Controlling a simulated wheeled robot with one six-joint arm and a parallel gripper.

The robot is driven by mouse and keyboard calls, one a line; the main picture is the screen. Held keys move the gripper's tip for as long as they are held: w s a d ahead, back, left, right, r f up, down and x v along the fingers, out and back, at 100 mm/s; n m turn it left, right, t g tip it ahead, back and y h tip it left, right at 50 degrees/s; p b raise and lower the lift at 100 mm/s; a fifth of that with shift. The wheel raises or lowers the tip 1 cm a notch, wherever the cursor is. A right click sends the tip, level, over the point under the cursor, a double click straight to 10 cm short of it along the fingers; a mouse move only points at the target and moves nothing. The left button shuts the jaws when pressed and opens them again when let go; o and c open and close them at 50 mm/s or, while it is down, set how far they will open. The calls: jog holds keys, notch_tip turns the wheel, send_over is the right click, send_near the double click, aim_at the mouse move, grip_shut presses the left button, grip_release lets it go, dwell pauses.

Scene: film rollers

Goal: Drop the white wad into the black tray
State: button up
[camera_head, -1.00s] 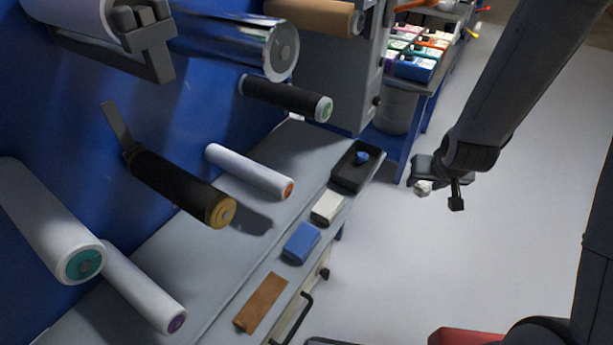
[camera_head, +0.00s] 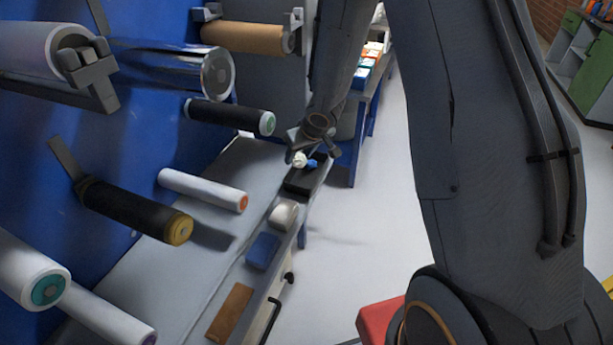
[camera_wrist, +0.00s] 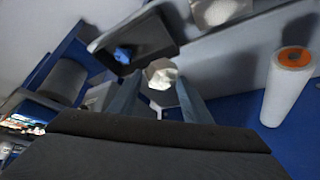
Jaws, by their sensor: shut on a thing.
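The white wad (camera_head: 299,159) is a small crumpled ball between the fingertips of my gripper (camera_head: 318,150). It also shows in the wrist view (camera_wrist: 161,74), held between the two fingers. The gripper is shut on it. The black tray (camera_head: 296,189) lies on the bench ledge, and the wad appears above or close to its far part in the head view. A blue wad (camera_head: 312,163) shows beside the white one; the wrist view shows it inside the tray (camera_wrist: 146,43). The gripper and wad hide part of the tray in the head view.
A white block (camera_head: 283,215), a blue block (camera_head: 263,251) and a brown piece (camera_head: 231,311) lie along the ledge nearer me. A white roller (camera_head: 203,190) and a black roller (camera_head: 230,116) stick out from the blue wall at left. Open floor lies to the right.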

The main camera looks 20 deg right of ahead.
jog(key=w+d, duration=0.2)
jog(key=w, duration=0.2)
jog(key=shift+n+y, duration=0.3)
jog(key=shift+n, duration=0.1)
notch_tip(320, 180, down, 9)
jog(key=b, duration=0.6)
jog(key=shift+f, duration=0.1)
jog(key=shift+f, duration=0.15)
jog(key=shift+f, duration=0.35)
jog(key=shift+f+b, duration=0.15)
jog(key=shift+b, duration=0.15)
jog(key=o, duration=1)
